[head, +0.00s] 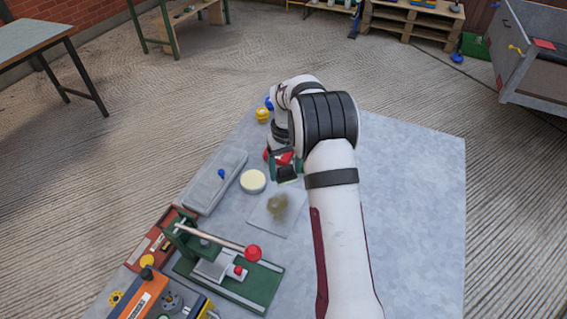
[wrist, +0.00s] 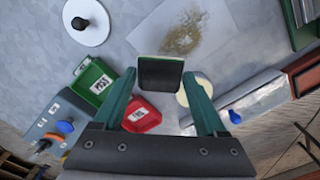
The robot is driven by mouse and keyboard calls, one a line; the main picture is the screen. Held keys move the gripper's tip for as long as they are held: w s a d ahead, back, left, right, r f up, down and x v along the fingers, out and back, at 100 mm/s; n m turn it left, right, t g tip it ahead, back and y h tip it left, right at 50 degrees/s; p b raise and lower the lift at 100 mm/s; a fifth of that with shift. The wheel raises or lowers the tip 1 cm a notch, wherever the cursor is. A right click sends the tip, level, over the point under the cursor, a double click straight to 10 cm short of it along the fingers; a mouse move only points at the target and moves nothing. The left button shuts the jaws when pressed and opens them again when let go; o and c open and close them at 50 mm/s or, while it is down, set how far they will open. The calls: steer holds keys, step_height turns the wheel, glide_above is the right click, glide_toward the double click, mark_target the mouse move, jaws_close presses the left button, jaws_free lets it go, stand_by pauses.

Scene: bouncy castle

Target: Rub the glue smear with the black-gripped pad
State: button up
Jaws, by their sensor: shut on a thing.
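My gripper (head: 286,165) is shut on the black-gripped pad (head: 288,173), just beyond the smear in the head view. In the wrist view the pad (wrist: 160,74) is a black block with a thin green edge, held between my green fingers (wrist: 160,82). The glue smear (head: 277,204) is a brownish-yellow patch on a pale square sheet (head: 262,220).
A cream-topped round tin (head: 252,181) and a grey case (head: 215,182) stand left of the sheet. A green press with a red-knobbed lever (head: 253,252) is nearer. A white disc with a black knob (wrist: 86,22) and green (wrist: 92,84) and red (wrist: 142,115) bins are nearby. The table's right side is clear.

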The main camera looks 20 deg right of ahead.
mark_target(288, 176)
steer(key=shift+f, duration=2.65)
steer(key=shift+s+a+f, duration=0.35)
steer(key=shift+f, duration=0.2)
steer(key=shift+s+a, duration=3.45)
steer(key=shift+w+d+r, duration=0.2)
steer(key=shift+w+d, duration=1.05)
steer(key=shift+w+d+r, duration=0.25)
steer(key=shift+w+d, duration=0.95)
steer(key=shift+w+d+r, duration=0.2)
steer(key=shift+w+d, duration=1.05)
steer(key=shift+s+d, duration=0.1)
steer(key=shift+d, duration=0.15)
steer(key=shift+s+a, duration=3.7)
steer(key=shift+s, duration=0.05)
steer(key=shift+w+d, duration=3.55)
steer(key=shift+d, duration=0.05)
steer(key=shift+w+d+r, duration=0.15)
steer(key=shift+r, duration=3.15)
